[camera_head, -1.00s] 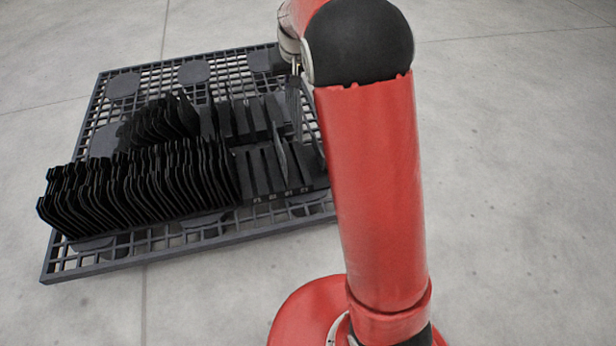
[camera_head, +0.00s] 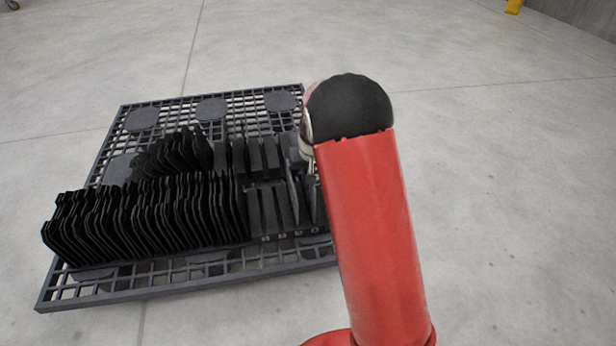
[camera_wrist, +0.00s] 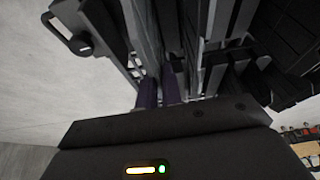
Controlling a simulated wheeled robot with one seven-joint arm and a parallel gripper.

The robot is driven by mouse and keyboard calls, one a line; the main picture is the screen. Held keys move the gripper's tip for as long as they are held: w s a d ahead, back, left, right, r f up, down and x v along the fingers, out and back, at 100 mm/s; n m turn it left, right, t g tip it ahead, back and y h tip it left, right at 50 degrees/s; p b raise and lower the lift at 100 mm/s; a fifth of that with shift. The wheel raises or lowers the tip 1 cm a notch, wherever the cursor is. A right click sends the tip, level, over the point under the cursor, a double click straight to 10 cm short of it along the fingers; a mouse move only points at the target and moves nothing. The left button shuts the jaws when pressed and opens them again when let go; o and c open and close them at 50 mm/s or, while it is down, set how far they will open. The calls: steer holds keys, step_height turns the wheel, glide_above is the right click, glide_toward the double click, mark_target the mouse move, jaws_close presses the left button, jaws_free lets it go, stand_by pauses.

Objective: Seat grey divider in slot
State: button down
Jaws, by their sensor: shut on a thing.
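The grey divider (camera_head: 293,192) shows as a thin, near-upright plate among the dark slots at the right end of the rack, just left of my red arm. In the wrist view, the purple fingertips of my gripper (camera_wrist: 160,93) are shut on the grey divider (camera_wrist: 143,38), which runs away from them between dark slot walls. The slotted rack (camera_head: 268,213) has open slots beside the divider. The divider's lower edge is hidden, so I cannot tell whether it is fully down in its slot. My arm hides the gripper in the head view.
Several black dividers (camera_head: 150,215) stand packed in rows on the left part of the rack. A dark grid pallet (camera_head: 120,292) lies under everything on the concrete floor (camera_head: 500,180). The floor to the right is clear.

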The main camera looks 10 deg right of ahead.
steer(key=shift+f, duration=1.25)
steer(key=shift+f+b, duration=0.2)
steer(key=shift+b, duration=0.1)
steer(key=c, duration=1.6)
jaws_free()
steer(key=shift+o, duration=0.2)
steer(key=shift+r, duration=0.1)
